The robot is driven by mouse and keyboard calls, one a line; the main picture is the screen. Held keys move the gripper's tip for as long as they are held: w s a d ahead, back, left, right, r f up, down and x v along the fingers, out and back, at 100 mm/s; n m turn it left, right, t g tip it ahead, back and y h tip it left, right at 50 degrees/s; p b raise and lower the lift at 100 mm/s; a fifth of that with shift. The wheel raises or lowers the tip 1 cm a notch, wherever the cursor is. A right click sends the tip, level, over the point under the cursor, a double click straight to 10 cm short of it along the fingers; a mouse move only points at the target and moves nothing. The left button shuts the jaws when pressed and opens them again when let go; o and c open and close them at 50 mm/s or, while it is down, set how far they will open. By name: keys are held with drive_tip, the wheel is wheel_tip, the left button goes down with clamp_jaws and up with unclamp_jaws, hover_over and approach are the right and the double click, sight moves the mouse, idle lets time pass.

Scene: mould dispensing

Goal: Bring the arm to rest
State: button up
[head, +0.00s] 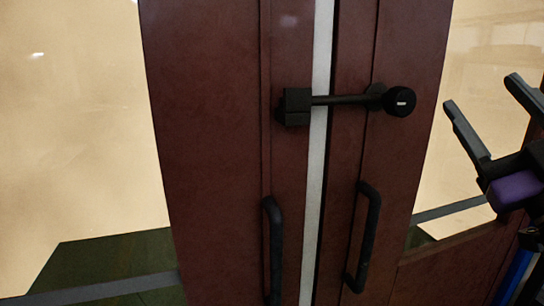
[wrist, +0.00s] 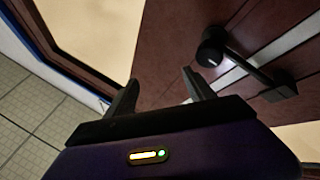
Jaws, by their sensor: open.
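My gripper (head: 482,112) is at the right edge of the head view, its two black fingers spread apart with nothing between them. In the wrist view my gripper (wrist: 160,92) also shows open and empty, with the dark red double door beyond it. The gripper is to the right of the door's black latch bar (head: 340,100) and apart from it. The latch bar (wrist: 250,68) lies across the pale gap between the doors, with a round black knob (head: 399,102) at its right end.
Two black vertical handles, a left one (head: 273,250) and a right one (head: 364,238), are on the dark red doors (head: 205,120). Pale glass panels (head: 70,120) flank them. Grey floor tiles (wrist: 30,120) show at left in the wrist view.

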drive_tip(key=s+f+m+g+h, duration=0.1)
drive_tip(key=s+f+m+h, duration=0.4)
drive_tip(key=f, duration=0.8)
drive_tip(key=s+f+m+g+h, duration=0.15)
drive_tip(key=s+f+m, duration=0.45)
drive_tip(key=f, duration=0.6)
drive_tip(key=s+a+f+n+g+y+p, duration=0.1)
drive_tip(key=s+a+f+g+y, duration=0.1)
drive_tip(key=s+f, duration=0.7)
drive_tip(key=s+a+f+n+g+y, duration=0.1)
drive_tip(key=s+a+f+g, duration=0.4)
drive_tip(key=s+f, duration=0.5)
drive_tip(key=s+y, duration=0.1)
drive_tip(key=s, duration=0.4)
drive_tip(key=shift+a+n+p, duration=0.35)
drive_tip(key=shift+a+n, duration=0.05)
